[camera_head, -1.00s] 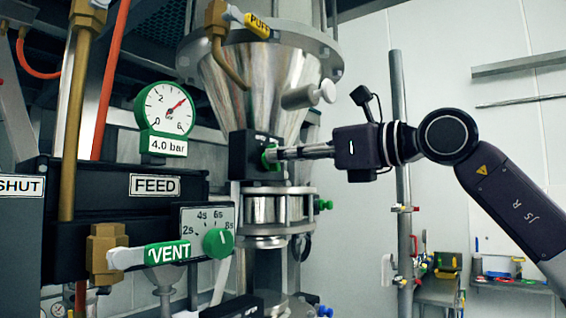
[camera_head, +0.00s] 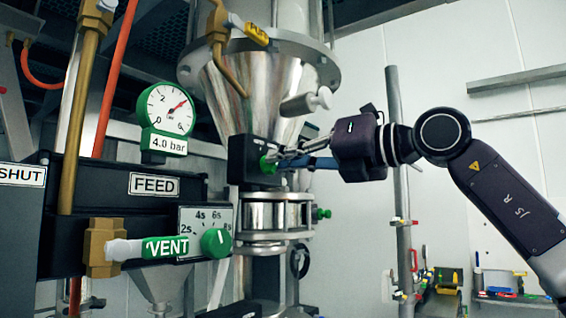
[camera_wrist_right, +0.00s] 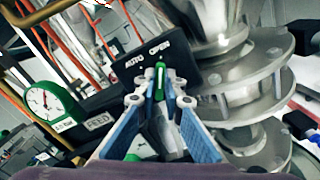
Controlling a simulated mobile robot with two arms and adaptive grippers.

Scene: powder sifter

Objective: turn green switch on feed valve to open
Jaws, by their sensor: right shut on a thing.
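The feed valve's black switch box (camera_head: 243,158) sits below the steel cone in the head view. Its green switch (camera_head: 265,164) is on the front face, partly hidden by my right gripper (camera_head: 277,160). In the right wrist view the black box (camera_wrist_right: 122,66) carries the labels AUTO and OPEN, and the green switch (camera_wrist_right: 160,74) stands between the fingertips. My right gripper (camera_wrist_right: 160,97) is shut on the green switch, its blue finger pads spread behind the tips. The switch's exact angle relative to the labels is hard to tell. My left gripper is not in view.
The steel cone (camera_head: 245,90) rises above the box, with a small side handle (camera_head: 307,102). A flanged steel section (camera_head: 275,215) is below. The pressure gauge (camera_head: 166,110), FEED panel (camera_head: 115,200) and VENT handle (camera_head: 165,248) stand left.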

